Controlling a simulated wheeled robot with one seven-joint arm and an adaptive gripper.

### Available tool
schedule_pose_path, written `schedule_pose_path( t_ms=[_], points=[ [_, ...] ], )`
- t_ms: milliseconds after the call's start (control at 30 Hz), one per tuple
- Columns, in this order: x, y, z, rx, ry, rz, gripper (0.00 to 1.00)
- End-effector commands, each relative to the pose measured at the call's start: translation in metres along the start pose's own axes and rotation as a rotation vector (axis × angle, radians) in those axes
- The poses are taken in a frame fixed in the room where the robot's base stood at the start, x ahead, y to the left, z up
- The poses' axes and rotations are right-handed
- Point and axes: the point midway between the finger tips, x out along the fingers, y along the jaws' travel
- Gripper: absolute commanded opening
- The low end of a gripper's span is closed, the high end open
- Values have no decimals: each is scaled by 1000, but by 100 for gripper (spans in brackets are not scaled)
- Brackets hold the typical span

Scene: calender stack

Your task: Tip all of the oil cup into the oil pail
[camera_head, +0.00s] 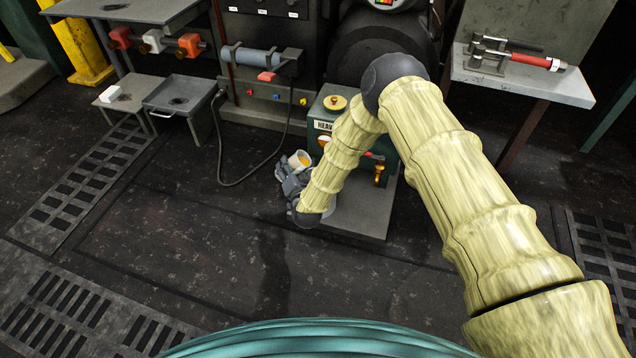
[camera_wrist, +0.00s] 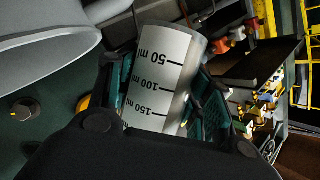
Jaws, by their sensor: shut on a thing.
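My gripper (camera_head: 294,182) is shut on the oil cup (camera_head: 299,160), a small pale cup with orange-yellow oil showing at its mouth. In the head view the cup looks slightly tilted, mouth mostly up. In the wrist view the cup (camera_wrist: 160,85) sits between my fingers, with black ml marks on its white wall. A grey round vessel (camera_wrist: 45,45), seemingly the oil pail, shows at the wrist view's upper left, apart from the cup. In the head view only a grey sliver (camera_head: 329,213) of it shows behind my forearm; its inside is hidden.
A green oil unit (camera_head: 330,104) with a brass tap (camera_head: 379,174) stands behind my arm on a grey base plate (camera_head: 368,215). A black hose (camera_head: 222,165) loops left of the cup. A low tray table (camera_head: 180,96) stands further left. The floor in front is clear.

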Motion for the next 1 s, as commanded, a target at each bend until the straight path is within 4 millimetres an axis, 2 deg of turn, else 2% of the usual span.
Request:
schedule_pose_path(
  t_ms=[1000],
  points=[
    [1,2,4,126,19,-46,15]
  ],
)
